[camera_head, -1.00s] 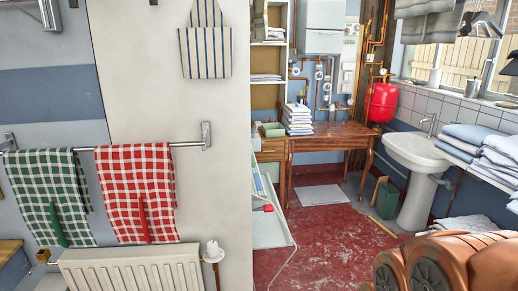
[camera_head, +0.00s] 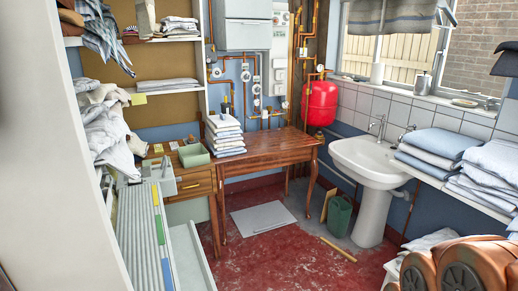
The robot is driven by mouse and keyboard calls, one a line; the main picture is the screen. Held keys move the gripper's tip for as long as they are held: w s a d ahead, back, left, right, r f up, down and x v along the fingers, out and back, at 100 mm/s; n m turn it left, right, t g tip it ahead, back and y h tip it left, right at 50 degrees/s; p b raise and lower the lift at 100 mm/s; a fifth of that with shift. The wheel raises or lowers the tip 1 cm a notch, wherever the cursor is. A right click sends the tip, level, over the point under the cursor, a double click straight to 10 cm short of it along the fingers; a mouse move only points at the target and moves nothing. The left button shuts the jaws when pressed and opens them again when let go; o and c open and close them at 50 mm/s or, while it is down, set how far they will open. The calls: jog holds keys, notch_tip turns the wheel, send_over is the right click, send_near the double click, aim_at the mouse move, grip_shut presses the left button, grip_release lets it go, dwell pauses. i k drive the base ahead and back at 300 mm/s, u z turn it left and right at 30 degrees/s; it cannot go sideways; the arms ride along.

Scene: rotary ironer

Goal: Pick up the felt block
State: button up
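I cannot identify the felt block with certainty. A small green block-like or box-like object (camera_head: 194,155) sits on the wooden drawer cabinet (camera_head: 193,184), left of a stack of folded linen. Small pale pieces (camera_head: 166,147) lie beside it, too small to make out. My gripper is not in view; only brown-orange links of my arm show at the lower right.
The wooden table (camera_head: 270,144) holds the folded linen stack (camera_head: 224,135). A long machine with a slatted top (camera_head: 140,235) stands at left. The sink (camera_head: 369,165), a green bin (camera_head: 339,216) and a linen shelf stand right. Red floor (camera_head: 270,255) is open in the middle.

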aim_at(191, 140)
jog(key=z, duration=0.1)
jog(key=i, duration=1.95)
jog(key=u, duration=0.55)
jog(key=i, duration=1.6)
jog(key=u, duration=1.55)
jog(key=i, duration=1)
jog(key=u, duration=0.6)
